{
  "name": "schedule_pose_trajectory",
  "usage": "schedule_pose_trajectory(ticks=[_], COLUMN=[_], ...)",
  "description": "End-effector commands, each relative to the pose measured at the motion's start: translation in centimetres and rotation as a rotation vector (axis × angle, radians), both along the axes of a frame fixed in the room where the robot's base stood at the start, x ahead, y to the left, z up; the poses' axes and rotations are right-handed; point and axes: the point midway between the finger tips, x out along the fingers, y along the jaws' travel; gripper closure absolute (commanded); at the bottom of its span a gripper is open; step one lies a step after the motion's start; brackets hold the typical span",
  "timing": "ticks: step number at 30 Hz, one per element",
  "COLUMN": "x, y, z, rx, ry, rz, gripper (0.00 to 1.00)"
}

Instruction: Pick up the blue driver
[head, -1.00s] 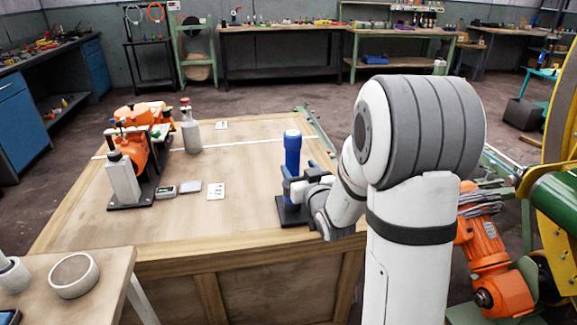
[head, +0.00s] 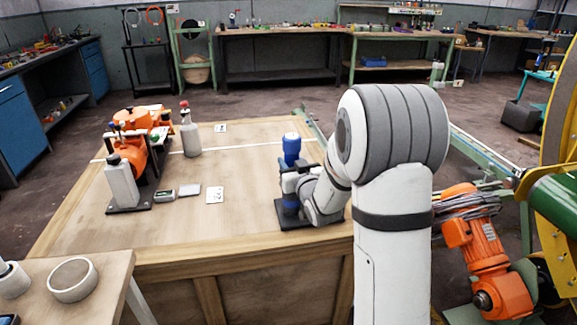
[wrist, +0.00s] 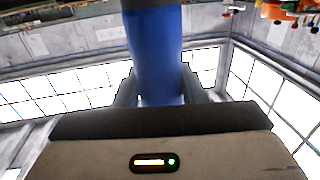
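The blue driver (head: 291,147) stands upright on a black base (head: 311,219) near the right front of the wooden table. My gripper (head: 290,181) is around the driver's middle, with blue showing above and below it. In the wrist view the driver (wrist: 158,55) stands between the two fingers (wrist: 160,85), one at each side. The fingers lie very close to its sides; I cannot tell if they press on it. Its lower part is hidden behind my gripper body in the wrist view.
An orange machine (head: 135,130), a grey bottle (head: 123,182) and a red-capped bottle (head: 190,135) stand on the table's left. Small flat items and a white card (head: 215,195) lie mid-table.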

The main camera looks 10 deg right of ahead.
Motion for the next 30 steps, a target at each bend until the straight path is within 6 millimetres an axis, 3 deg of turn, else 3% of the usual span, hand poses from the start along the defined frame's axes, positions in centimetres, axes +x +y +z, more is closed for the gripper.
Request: schedule_pose_trajectory(ticks=[10,22,30], x=[0.0,0.0,0.0], y=[0.0,0.1,0.1], z=[0.0,1.0,4.6], rx=[0.000,0.000,-0.001], ry=[0.000,-0.005,-0.009], rz=[0.000,0.001,0.002], gripper=[0.92,0.92,0.92])
